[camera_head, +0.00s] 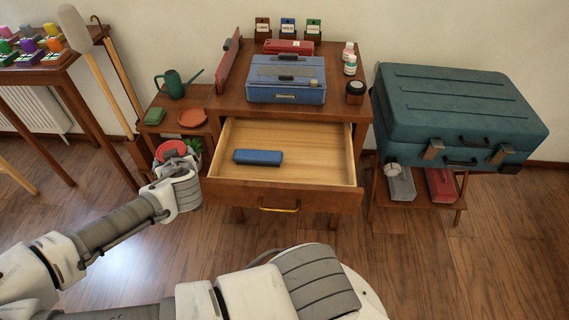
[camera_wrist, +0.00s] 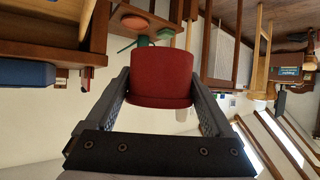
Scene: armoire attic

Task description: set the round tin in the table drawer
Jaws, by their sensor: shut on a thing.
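The round tin (camera_head: 171,149) is red and is held in my gripper (camera_head: 176,163), left of the drawer in the head view. In the wrist view the tin (camera_wrist: 162,76) sits between the two fingers of my gripper (camera_wrist: 161,95), which are shut on its sides. The table drawer (camera_head: 312,168) is pulled open, with a brass handle on its front. A blue box (camera_head: 258,157) lies inside it on the left; the rest of its floor is bare. The tin is outside the drawer, near its left side.
The tabletop (camera_head: 232,100) bears a blue case (camera_head: 286,79), a red box (camera_head: 288,47), small bottles and a dark jar (camera_head: 355,91). A low side table (camera_head: 160,129) with a green watering can (camera_head: 174,84) stands behind my gripper. A teal suitcase (camera_head: 455,110) rests at right.

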